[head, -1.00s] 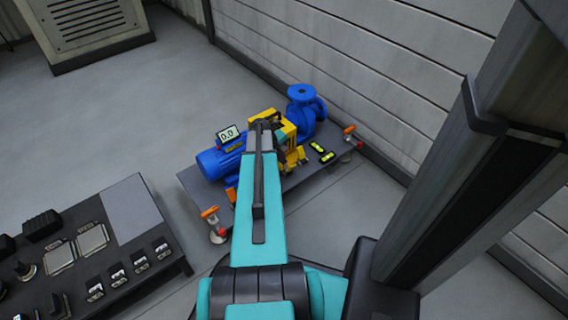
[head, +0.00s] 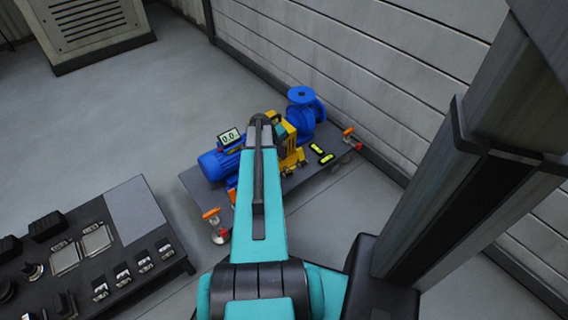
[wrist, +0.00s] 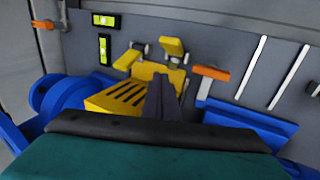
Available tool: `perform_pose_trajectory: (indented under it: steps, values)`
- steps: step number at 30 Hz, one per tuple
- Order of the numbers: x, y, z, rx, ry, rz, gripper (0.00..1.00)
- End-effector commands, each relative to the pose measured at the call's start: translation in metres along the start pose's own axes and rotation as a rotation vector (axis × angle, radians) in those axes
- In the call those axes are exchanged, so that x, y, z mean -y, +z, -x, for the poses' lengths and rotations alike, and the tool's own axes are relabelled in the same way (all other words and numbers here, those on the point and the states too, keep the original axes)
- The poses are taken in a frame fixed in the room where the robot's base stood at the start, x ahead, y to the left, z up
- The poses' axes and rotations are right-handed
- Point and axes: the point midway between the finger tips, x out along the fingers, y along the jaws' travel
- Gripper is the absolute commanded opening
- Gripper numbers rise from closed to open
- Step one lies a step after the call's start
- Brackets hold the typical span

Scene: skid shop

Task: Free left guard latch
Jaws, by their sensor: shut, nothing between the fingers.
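The yellow slotted guard (wrist: 122,97) stands between the blue pump (wrist: 62,95) and the blue motor (wrist: 245,122) in the wrist view. Two yellow latch tabs rise at its far side, a left one (wrist: 127,60) and a right one (wrist: 172,47). My gripper (wrist: 162,82) is shut and empty, its dark fingers over the guard's right end, just below the right tab. I cannot tell whether they touch it. In the head view the guard (head: 291,140) is partly hidden by my arm, and the gripper is hidden too.
Two yellow-green level vials (wrist: 105,48) lie on the dark skid plate (wrist: 222,40). An orange-handled part (wrist: 210,73) is close right of the guard. A display (head: 230,137) sits above the motor. A ribbed wall (head: 360,70) runs behind; a control console (head: 85,245) is at left.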

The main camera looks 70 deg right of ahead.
Motion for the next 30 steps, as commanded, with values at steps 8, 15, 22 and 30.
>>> perform_pose_trajectory:
  steps: [8,15,22,30]
  values:
    - [-0.008,0.000,0.019,0.000,0.000,0.000,0.00]
    - [-0.012,0.000,0.028,0.000,0.000,0.000,0.00]
    - [-0.012,0.000,0.028,0.000,0.000,0.000,0.00]
    - [-0.011,0.000,0.028,0.000,0.000,0.001,0.00]
